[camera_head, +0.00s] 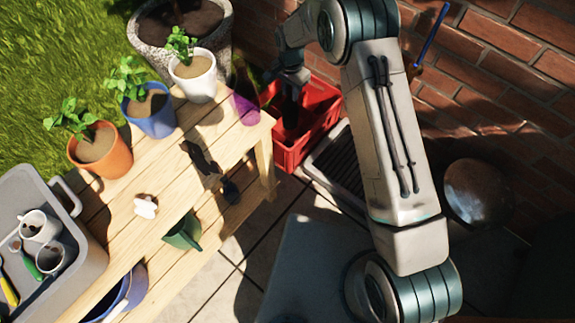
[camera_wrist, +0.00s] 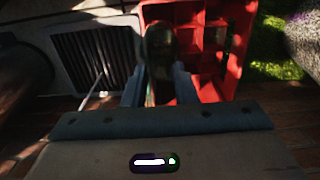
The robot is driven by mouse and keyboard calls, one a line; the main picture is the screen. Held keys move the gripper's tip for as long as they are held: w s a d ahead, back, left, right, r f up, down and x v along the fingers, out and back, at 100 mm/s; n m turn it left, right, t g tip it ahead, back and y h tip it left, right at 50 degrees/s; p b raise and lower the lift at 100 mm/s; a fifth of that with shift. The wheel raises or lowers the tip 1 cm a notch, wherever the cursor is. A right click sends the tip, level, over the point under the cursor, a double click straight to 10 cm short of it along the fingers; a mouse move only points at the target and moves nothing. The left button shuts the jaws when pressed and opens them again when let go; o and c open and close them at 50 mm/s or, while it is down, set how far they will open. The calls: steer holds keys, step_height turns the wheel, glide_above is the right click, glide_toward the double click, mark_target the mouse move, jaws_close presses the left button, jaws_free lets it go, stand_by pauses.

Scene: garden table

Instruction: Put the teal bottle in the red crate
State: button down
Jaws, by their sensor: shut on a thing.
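The red crate (camera_head: 291,158) stands on the paving beyond the table's far end, by the brick wall. In the wrist view the red crate (camera_wrist: 215,88) shows inner dividers. My gripper (camera_head: 291,82) is over the crate's opening and is shut on a dark bottle (camera_head: 290,112). In the wrist view the bottle (camera_wrist: 160,45) is upright between the fingers of my gripper (camera_wrist: 158,80). Shade hides its teal colour. The bottle overlaps the crate's opening, but I cannot tell how far its lower end is inside or whether it touches the bottom.
A wooden table (camera_head: 180,185) holds potted plants, a purple cup (camera_head: 244,104) and a grey caddy (camera_head: 85,270). A dark slatted box (camera_head: 335,160) stands right beside the crate. The brick wall (camera_head: 500,70) is close behind.

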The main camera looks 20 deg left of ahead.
mark_target(288, 122)
steer(key=shift+a+f, duration=0.3)
steer(key=shift+f, duration=0.25)
step_height(288, 122, down, 28)
steer(key=b, duration=0.8)
steer(key=shift+r, duration=0.25)
steer(key=shift+s, duration=0.1)
steer(key=shift+f+b, duration=0.15)
steer(key=shift+b, duration=0.15)
steer(key=c, duration=1.6)
jaws_free()
steer(key=shift+f, duration=0.1)
steer(key=o, duration=0.4)
steer(key=shift+o, duration=0.2)
steer(key=shift+r, duration=0.2)
step_height(288, 122, up, 12)
steer(key=p, duration=0.4)
